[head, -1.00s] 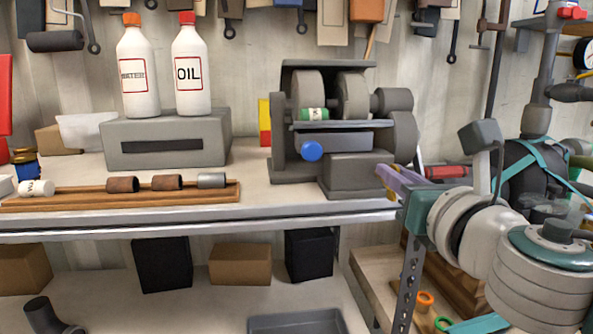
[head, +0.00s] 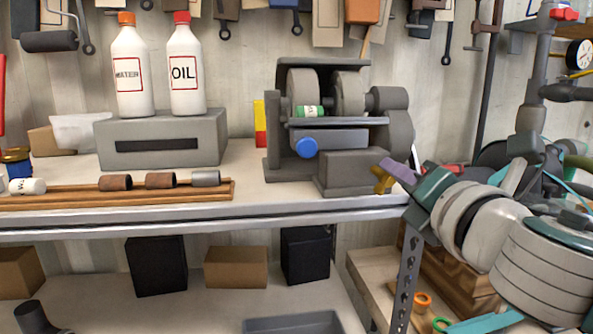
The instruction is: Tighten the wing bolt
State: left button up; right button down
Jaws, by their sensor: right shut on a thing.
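My right gripper (head: 391,172) is at the right end of the grey machine (head: 347,172), above the front edge of the bench. Its purple finger points up and left. It is shut on a small brass-yellow piece (head: 383,181), which looks like the wing bolt; the fingers partly cover it. I cannot tell whether the piece touches the machine or how tight it is. A blue round knob (head: 306,148) is on the machine's front. My left gripper is not in view.
A white water bottle (head: 131,68) and an oil bottle (head: 187,70) stand on a grey box (head: 161,138). A wooden rail (head: 120,193) with small cylinders lies at the bench's left front. Black and brown boxes stand on the lower shelf. The bench before the machine is clear.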

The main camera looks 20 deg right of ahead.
jog(key=m, duration=0.2)
jog(key=f+m, duration=0.1)
jog(key=m, duration=0.1)
jog(key=shift+d+m+b, duration=0.1)
jog(key=shift+m+b, duration=0.2)
jog(key=shift+b, duration=0.05)
jog(key=shift+f+m, duration=0.1)
jog(key=shift+m, duration=2.2)
jog(key=c, duration=1)
grip_release()
jog(key=b+v, duration=0.2)
jog(key=v, duration=0.8)
